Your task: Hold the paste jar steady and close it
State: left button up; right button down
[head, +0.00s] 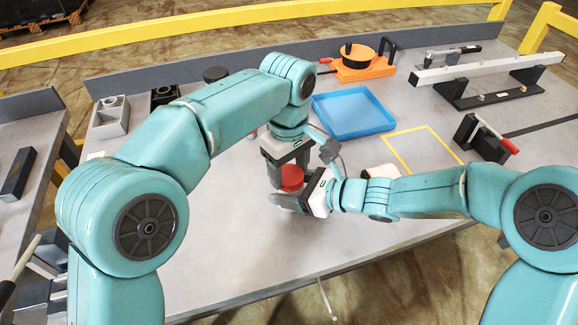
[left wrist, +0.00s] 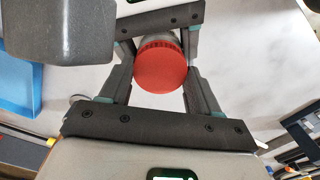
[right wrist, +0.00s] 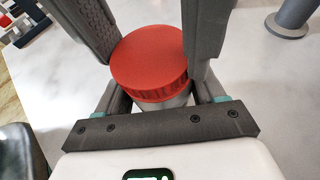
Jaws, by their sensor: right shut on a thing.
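The paste jar with its red lid (head: 292,177) stands upright on the grey bench top. In the right wrist view the red lid (right wrist: 149,58) sits on top of the pale jar body (right wrist: 163,102). My right gripper (head: 292,196) comes in low from the right and is shut on the jar body. My left gripper (head: 289,180) points down from above, its fingers on either side of the lid. The lid also shows in the left wrist view (left wrist: 162,68), between the left fingers. I cannot tell whether those fingers press on it or stand slightly clear.
A blue tray (head: 352,113) lies behind, with a yellow outlined square (head: 432,133) to its right. An orange fixture (head: 360,67) and a long rail on a stand (head: 487,69) stand at the back. Grey blocks (head: 110,115) stand at the left. The bench front is clear.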

pick_arm(q)
jog(key=m, duration=0.6)
pick_arm(e)
jog(key=shift+w, duration=0.1)
jog(key=shift+r, duration=0.1)
pick_arm(q)
jog(key=o, duration=1.2)
jog(key=shift+c, duration=0.2)
jog(key=shift+d, duration=0.1)
pick_arm(e)
jog(key=shift+a, duration=0.1)
